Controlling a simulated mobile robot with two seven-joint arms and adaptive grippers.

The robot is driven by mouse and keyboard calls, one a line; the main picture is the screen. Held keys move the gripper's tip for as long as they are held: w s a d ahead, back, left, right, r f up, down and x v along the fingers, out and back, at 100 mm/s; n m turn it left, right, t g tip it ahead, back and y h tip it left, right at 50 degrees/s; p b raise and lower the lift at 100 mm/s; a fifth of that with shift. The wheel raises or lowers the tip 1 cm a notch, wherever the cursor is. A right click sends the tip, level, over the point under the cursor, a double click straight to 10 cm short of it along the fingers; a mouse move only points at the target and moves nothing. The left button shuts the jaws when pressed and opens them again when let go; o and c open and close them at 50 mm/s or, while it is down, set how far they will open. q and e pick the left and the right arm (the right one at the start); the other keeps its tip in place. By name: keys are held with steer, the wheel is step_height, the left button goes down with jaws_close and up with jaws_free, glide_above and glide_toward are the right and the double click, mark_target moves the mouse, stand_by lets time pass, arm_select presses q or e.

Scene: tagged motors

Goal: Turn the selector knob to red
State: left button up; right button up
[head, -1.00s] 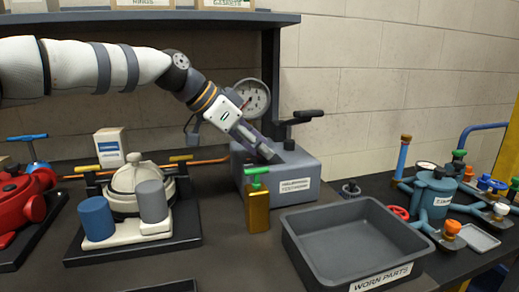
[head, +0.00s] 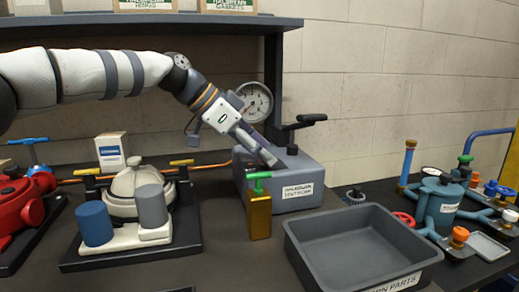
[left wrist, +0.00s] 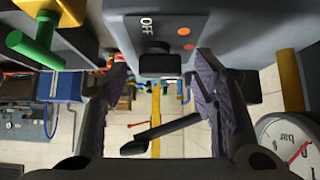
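The grey tester box (head: 300,170) stands at the back middle of the bench, with a white label on its front. In the left wrist view its grey panel (left wrist: 190,12) carries the word OFF, two orange-red dots and a black knob (left wrist: 158,62). I cannot tell which mark the knob points at. My left gripper (head: 268,157) is at the box's upper left in the head view. In the left wrist view the left gripper (left wrist: 165,90) is open, its fingers apart on either side of the knob, with gaps showing. My right gripper is not in view.
A black lever (head: 306,120) rises from the box, beside a round gauge (head: 255,101). A brass block with a green handle (head: 259,212) stands in front. A dark worn parts tray (head: 350,245) is front right; motor assembly (head: 135,205) left; blue valve assembly (head: 440,195) right.

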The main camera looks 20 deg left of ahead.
arm_select(q)
steer(key=v, duration=1.2)
